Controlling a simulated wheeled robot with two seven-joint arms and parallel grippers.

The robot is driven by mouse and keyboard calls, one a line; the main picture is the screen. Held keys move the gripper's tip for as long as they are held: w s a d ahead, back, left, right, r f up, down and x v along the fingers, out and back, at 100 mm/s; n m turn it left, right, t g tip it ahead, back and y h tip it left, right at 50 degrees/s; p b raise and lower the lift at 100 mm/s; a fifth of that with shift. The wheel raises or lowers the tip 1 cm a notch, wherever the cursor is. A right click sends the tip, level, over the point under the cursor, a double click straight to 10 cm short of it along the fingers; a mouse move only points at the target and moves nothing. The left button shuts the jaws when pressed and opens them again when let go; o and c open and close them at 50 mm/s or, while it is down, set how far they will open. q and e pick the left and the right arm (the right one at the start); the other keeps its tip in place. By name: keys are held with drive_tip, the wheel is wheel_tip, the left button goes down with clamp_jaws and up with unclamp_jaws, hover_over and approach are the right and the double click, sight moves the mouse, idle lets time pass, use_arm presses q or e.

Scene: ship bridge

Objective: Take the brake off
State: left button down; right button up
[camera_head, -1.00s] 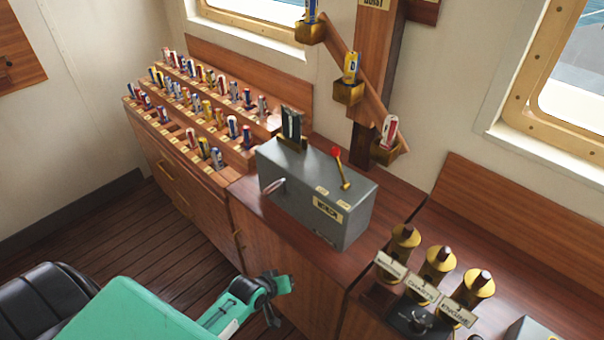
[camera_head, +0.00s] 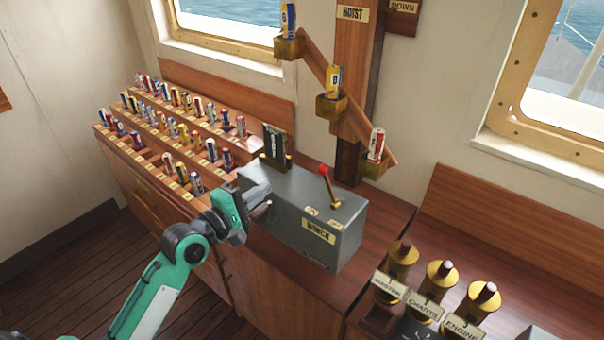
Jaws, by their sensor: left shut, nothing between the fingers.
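The grey winch box (camera_head: 285,215) stands on the wooden cabinet top and has a label plate reading WINCH. A dark block (camera_head: 273,146) sits in a brass holder at the back of the box. My left gripper (camera_head: 262,208) is at the left end of the box, shut and empty. It covers the part of that end where a crank handle showed before. I cannot tell whether it touches the box. My right gripper is not in view.
Tiered racks of coloured flag rolls (camera_head: 170,130) stand at the left. A sloping hoist rail (camera_head: 345,118) with brass cups rises behind the box. Cabinet top right of the box is clear.

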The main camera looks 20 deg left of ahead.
sight(329, 187)
use_arm(q)
drive_tip(key=p+x, duration=0.2)
drive_tip(key=x, duration=0.8)
drive_tip(key=shift+p, duration=0.35)
drive_tip(key=d, duration=0.1)
drive_tip(key=d+p, duration=0.1)
drive_tip(key=d, duration=0.1)
drive_tip(key=shift+s+r+p, duration=0.2)
drive_tip(key=shift+r+p, duration=0.1)
drive_tip(key=shift+s+d, duration=0.1)
drive_tip(key=shift+d, duration=0.35)
